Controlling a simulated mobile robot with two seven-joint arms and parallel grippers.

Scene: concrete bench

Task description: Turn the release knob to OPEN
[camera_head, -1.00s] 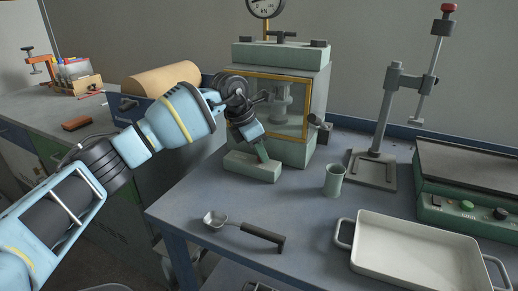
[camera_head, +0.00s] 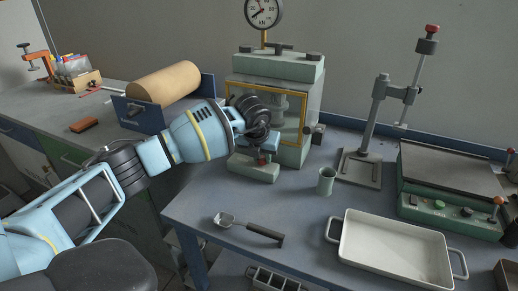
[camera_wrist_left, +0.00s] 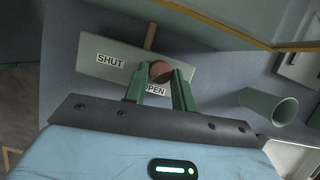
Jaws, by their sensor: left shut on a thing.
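The release knob (camera_wrist_left: 160,70) is a round reddish knob on a pale green block (camera_wrist_left: 115,62) at the foot of the press. In the left wrist view the block bears the labels SHUT and OPEN, the latter partly covered by a finger. My left gripper (camera_wrist_left: 159,76) is shut on the knob, with one green finger on each side. In the head view my left gripper (camera_head: 263,156) is at the block (camera_head: 252,171), in front of the press (camera_head: 278,68), and a bit of red shows there. Which way the knob points cannot be told. My right gripper is not in view.
A green cup (camera_head: 326,182) stands right of the block. A scoop (camera_head: 250,228) lies in front, and a white tray (camera_head: 395,246) is at the front right. A stand (camera_head: 372,120) and a green control unit (camera_head: 450,210) are farther right. The bench between block and scoop is clear.

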